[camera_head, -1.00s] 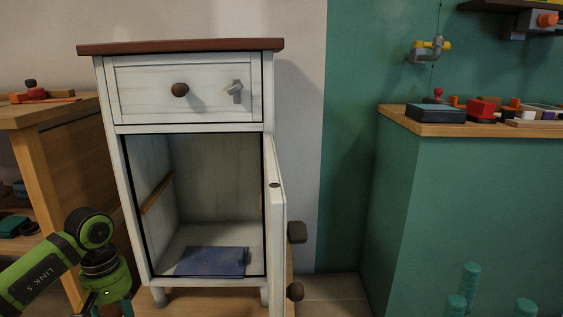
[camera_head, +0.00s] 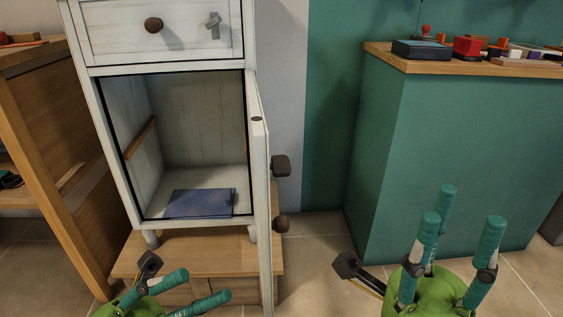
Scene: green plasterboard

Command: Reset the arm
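My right gripper (camera_head: 458,222) is at the lower right of the head view. Its teal fingers point up and stand apart with nothing between them. My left gripper (camera_head: 196,291) is at the bottom left, in front of the cabinet's base and partly cut off by the frame edge. Two of its teal fingers show, apart and pointing right, with nothing seen between them. Neither gripper appears to touch the furniture.
A white cabinet (camera_head: 107,151) stands at left centre. Its lower door (camera_head: 260,165) is open towards me; a blue flat item (camera_head: 200,203) lies inside. Its drawer (camera_head: 120,28) looks shut. A green counter (camera_head: 440,140) stands at right, with tiled floor between.

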